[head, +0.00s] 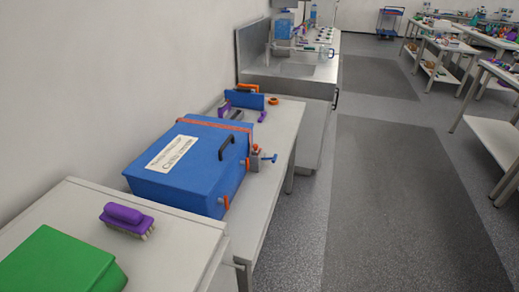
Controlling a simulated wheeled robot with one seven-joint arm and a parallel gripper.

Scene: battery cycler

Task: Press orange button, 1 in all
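A blue box (190,175) with a white label (178,153) and a black handle (226,147) stands on a white table by the left wall. Small orange parts show on its right side: one low near the front corner (226,202) and one farther back (248,164). A small grey device with an orange top (256,148) stands against that side. I cannot tell which orange part is the button, or whether it is pressed. My gripper is not in view.
A purple brush (126,219) and a green box (62,263) lie on the nearer table. A blue holder with purple and orange items (244,101) and an orange ring (273,101) lie behind the blue box. A sink unit (290,75) stands beyond. The floor aisle (400,190) is clear.

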